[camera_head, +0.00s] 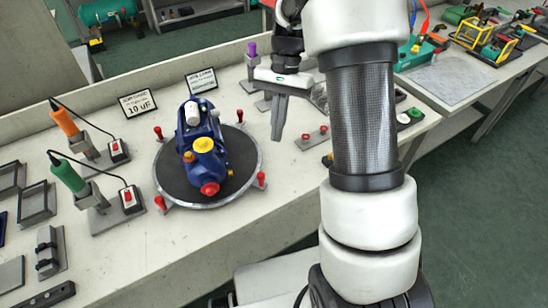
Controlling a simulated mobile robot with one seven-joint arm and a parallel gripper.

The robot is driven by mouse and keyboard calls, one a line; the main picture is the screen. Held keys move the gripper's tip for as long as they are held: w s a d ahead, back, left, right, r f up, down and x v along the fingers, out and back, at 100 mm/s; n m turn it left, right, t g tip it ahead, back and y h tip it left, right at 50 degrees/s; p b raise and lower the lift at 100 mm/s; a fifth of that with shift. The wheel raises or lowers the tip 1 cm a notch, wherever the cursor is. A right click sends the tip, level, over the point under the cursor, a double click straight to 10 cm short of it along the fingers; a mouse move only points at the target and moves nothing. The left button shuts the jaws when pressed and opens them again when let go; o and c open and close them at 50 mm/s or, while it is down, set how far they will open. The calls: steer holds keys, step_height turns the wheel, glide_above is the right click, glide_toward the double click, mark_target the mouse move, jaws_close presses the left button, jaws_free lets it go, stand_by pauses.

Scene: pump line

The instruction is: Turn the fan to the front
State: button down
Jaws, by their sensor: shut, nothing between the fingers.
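A blue pump unit (203,150) sits on a round dark turntable (168,172) in the middle of the bench. My gripper (278,138) is shut and empty, pointing down to the right of the turntable, apart from the pump.
An orange-handled tool (64,120) and a green-handled tool (67,176) stand at left, beside red-switch boxes. Two label signs (138,103) stand behind. A small plate with red knobs (314,137) lies right of my gripper.

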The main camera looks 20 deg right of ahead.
steer(key=shift+m+t+y, duration=0.3)
steer(key=shift+m, duration=0.4)
steer(key=x, duration=0.3)
steer(key=b+x, duration=0.1)
steer(key=x, duration=0.2)
steer(key=w+d+b+x, duration=0.1)
steer(key=x, duration=0.1)
steer(key=shift+s+f, duration=0.15)
steer(key=shift+f, duration=0.55)
steer(key=shift+s+a+f, duration=0.15)
steer(key=shift+s+a, duration=1.25)
steer(key=shift+s, duration=0.1)
steer(key=shift+s+a, duration=0.1)
